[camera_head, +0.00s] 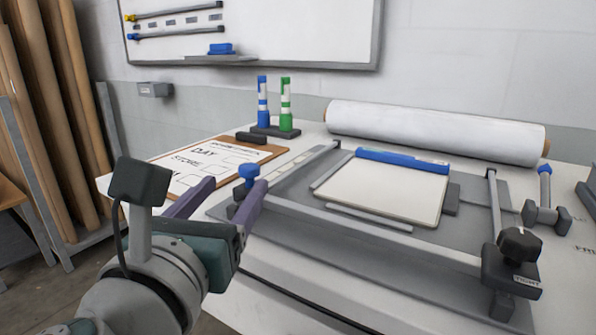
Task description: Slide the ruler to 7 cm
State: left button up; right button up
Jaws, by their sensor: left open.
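A long grey bar (370,232), which looks like the ruler, crosses the front of the grey press bed (300,225). A blue knob (248,172) stands at its left end. A black knob (520,243) on a block with a label sits at its right end. No centimetre marks are readable. My left gripper (238,182) is open, its two purple fingers pointing toward the blue knob. The knob shows between the fingertips in the picture; I cannot tell whether they touch it. The right finger hides part of the bar's left end. My right gripper is out of view.
A white pad (388,190) with a blue bar (402,160) along its back edge lies on the bed. A clipboard (270,150) lies at left. Blue and green markers (286,105) stand behind it. A white roll (435,133) lies at the back.

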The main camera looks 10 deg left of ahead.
aim_at(246, 171)
pick_arm(q)
jog(key=w, duration=0.3)
jog(key=w+b, duration=0.1)
jog(key=w, duration=0.3)
jog(key=shift+w+a, duration=0.2)
jog(key=shift+w, duration=0.05)
jog(key=shift+c, duration=0.2)
grip_shut()
dwell(1.0)
